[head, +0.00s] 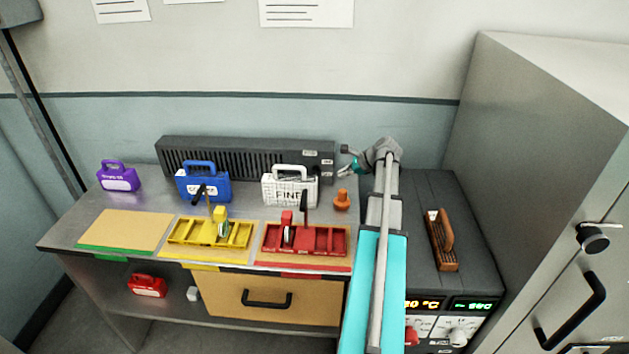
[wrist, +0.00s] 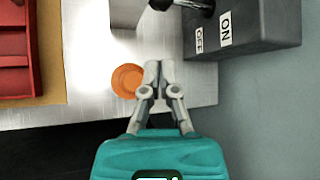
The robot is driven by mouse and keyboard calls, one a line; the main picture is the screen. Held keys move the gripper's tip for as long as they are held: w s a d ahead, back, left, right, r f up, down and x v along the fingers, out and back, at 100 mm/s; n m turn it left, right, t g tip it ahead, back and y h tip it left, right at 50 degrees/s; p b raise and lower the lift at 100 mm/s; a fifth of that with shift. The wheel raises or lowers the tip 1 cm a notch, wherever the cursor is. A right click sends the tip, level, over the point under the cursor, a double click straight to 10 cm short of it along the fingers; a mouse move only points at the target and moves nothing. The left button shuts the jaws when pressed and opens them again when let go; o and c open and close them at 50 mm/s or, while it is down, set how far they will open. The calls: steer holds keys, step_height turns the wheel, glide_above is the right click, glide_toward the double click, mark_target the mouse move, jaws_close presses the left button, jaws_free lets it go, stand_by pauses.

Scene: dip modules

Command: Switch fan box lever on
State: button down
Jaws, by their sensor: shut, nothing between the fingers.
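The fan box (head: 245,160) is a long dark grey box with a slotted front, at the back of the metal table in the head view. Its right end carries small white labels. In the wrist view its end (wrist: 265,25) bears an ON label (wrist: 224,25) and an OFF label (wrist: 200,38). The lever (wrist: 196,5), metal with a dark tip, sticks out on the OFF label's side and is partly cut by the top edge. My gripper (wrist: 159,66) is shut and empty, apart from the lever and below it in the picture. In the head view my gripper (head: 347,164) is right of the fan box.
An orange knob-like piece (head: 342,200) stands near my gripper. White (head: 290,190), blue (head: 203,187) and purple (head: 118,178) cases stand on the table, with red (head: 325,242) and yellow (head: 240,236) trays in front. A dark unit (head: 415,190) and tall grey cabinet (head: 545,110) stand right.

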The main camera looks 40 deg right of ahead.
mark_target(316, 175)
steer(key=shift+w+a, duration=0.1)
steer(key=shift+w, duration=0.1)
steer(key=shift+w, duration=0.1)
steer(key=shift+f, duration=0.1)
steer(key=shift+b+x, duration=0.9)
steer(key=shift+x, duration=0.15)
steer(key=b+x, duration=0.4)
steer(key=x, duration=0.2)
steer(key=shift+w+a+f+b, duration=0.15)
steer(key=shift+w+f+b, duration=0.1)
steer(key=shift+f+b, duration=0.05)
steer(key=shift+w+a+f, duration=0.15)
steer(key=shift+w+f, duration=0.1)
steer(key=shift+w, duration=0.1)
